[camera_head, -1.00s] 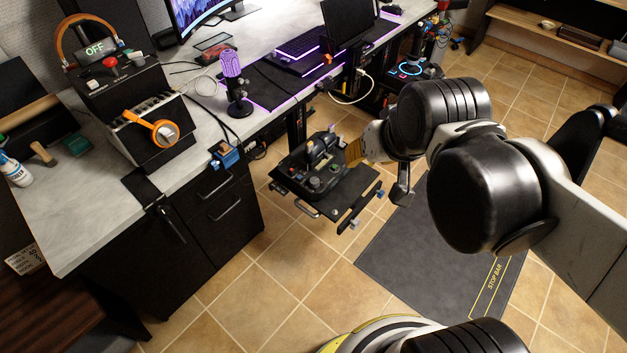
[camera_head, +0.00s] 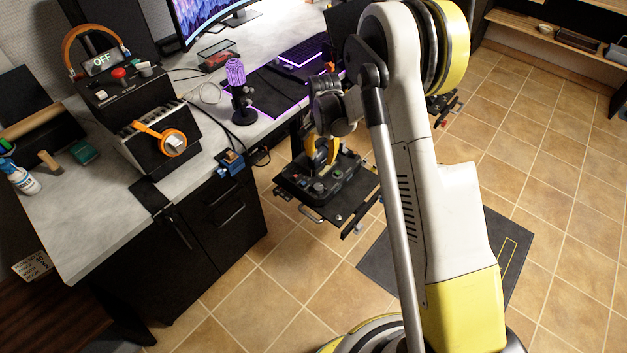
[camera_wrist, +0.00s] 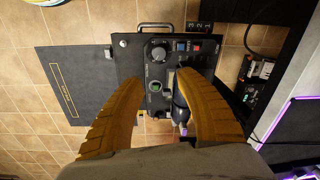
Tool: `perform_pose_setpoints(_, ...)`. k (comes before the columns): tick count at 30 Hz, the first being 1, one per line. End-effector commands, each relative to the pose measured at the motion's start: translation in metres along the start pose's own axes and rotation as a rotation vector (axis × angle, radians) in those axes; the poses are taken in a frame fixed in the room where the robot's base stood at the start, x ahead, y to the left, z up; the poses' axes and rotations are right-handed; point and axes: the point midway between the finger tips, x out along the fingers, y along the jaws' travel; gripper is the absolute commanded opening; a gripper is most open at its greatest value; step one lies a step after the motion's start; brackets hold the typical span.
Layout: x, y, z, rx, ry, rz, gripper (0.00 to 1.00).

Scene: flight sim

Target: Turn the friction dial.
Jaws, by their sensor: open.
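A black control panel (camera_head: 345,192) sits on a stand beside the desk; it also shows in the wrist view (camera_wrist: 128,62). On it, a large round black knob (camera_wrist: 159,52) looks like the friction dial, but its label is too small to read. A smaller round control with a greenish centre (camera_wrist: 155,86) lies nearer my fingers. My gripper (camera_wrist: 161,77) is open, its two yellow fingers spread above the panel with nothing held. The large knob lies just beyond the fingertips in the wrist view. In the head view my gripper (camera_head: 324,152) covers part of the panel.
Blue and red switches (camera_wrist: 188,46) sit beside the knob. A metal handle (camera_wrist: 155,28) edges the panel. The grey desk (camera_head: 100,220) with a purple microphone (camera_head: 236,80) stands to the left. A dark mat (camera_wrist: 70,85) lies on the tiled floor.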

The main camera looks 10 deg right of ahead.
Motion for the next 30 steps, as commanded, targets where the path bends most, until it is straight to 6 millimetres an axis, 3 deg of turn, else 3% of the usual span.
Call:
perform_pose_setpoints(1, 0.019, -0.001, -0.001, 0.019, -0.012, 0.011, 0.42)
perform_pose_setpoints(4, 0.046, -0.001, -0.001, 0.054, -0.031, 0.029, 0.42)
perform_pose_setpoints(13, 0.086, 0.001, 0.001, 0.077, -0.043, 0.042, 0.42)
perform_pose_setpoints(24, 0.155, 0.004, 0.004, 0.076, -0.042, 0.041, 0.42)
perform_pose_setpoints(30, 0.171, 0.004, 0.005, 0.076, -0.042, 0.041, 0.42)
